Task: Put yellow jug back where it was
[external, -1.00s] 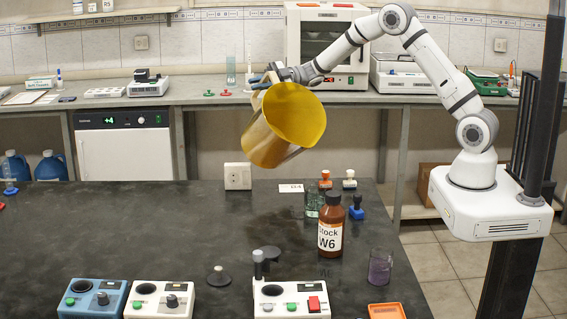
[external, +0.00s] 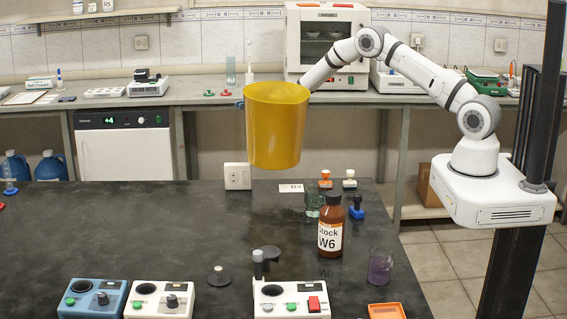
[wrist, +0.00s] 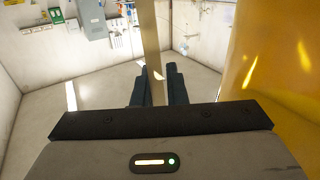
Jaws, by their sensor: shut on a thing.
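The yellow jug (external: 275,130) hangs nearly upright in the air above the far edge of the dark bench (external: 140,235). Its body fills the right side of the wrist view (wrist: 275,70). My gripper (wrist: 157,75) is shut on the jug's pale handle (wrist: 149,35), which runs between the dark fingers in the wrist view.
A white socket box (external: 237,176) and a small label (external: 290,188) lie below the jug. The bench's left middle is clear.

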